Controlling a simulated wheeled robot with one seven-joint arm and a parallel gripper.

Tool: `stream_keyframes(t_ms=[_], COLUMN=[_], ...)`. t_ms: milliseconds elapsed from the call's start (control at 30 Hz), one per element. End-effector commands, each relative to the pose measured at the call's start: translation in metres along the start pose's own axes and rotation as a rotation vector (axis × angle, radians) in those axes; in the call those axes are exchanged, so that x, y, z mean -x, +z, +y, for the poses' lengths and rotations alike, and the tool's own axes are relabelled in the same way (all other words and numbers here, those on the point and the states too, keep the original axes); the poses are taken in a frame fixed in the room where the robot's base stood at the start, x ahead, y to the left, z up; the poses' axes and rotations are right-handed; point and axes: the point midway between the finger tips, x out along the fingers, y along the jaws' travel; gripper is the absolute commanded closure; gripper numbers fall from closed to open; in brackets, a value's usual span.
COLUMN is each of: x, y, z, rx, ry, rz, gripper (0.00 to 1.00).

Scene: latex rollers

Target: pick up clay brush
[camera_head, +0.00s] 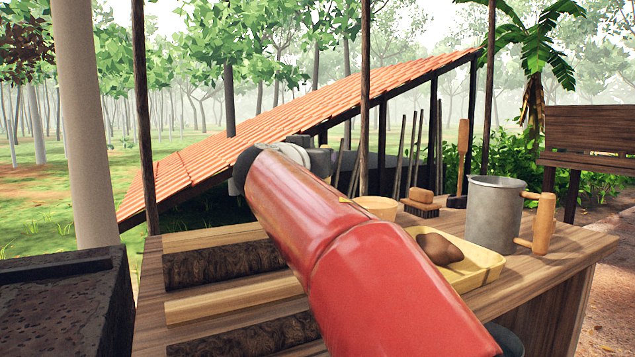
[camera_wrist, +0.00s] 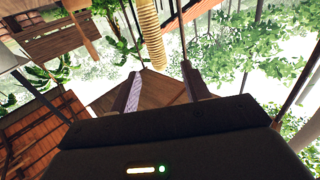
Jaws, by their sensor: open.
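A block-shaped brush (camera_head: 421,204), with a brown wooden top and dark bristles, stands on the wooden table near its back edge in the head view. I take it to be the clay brush. I cannot make it out in the wrist view. My gripper (camera_wrist: 160,88) shows two separated fingers in the wrist view, with nothing held between them. In the head view my red arm reaches across the table's middle, left of the brush, and hides the fingers.
A pale bowl (camera_head: 376,207) is left of the brush. A yellow tray (camera_head: 487,268) with a brown lump (camera_head: 440,248) lies in front. A grey metal mug (camera_head: 491,215) and an upright wooden paddle (camera_head: 462,160) stand to the right. A dark trough (camera_head: 62,310) is at left.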

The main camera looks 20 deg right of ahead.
Motion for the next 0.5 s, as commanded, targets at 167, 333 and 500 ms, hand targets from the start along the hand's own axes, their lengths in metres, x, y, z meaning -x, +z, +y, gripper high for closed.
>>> stream_keyframes(t_ms=[167,333,500], x=[-0.020,-0.037,-0.063], y=[0.000,0.002,0.003], z=[0.000,0.001,0.001], rx=[0.001,0.002,0.001], ry=[0.001,0.003,0.003], rz=[-0.001,-0.002,-0.002], gripper=[0.53,0.53,0.53])
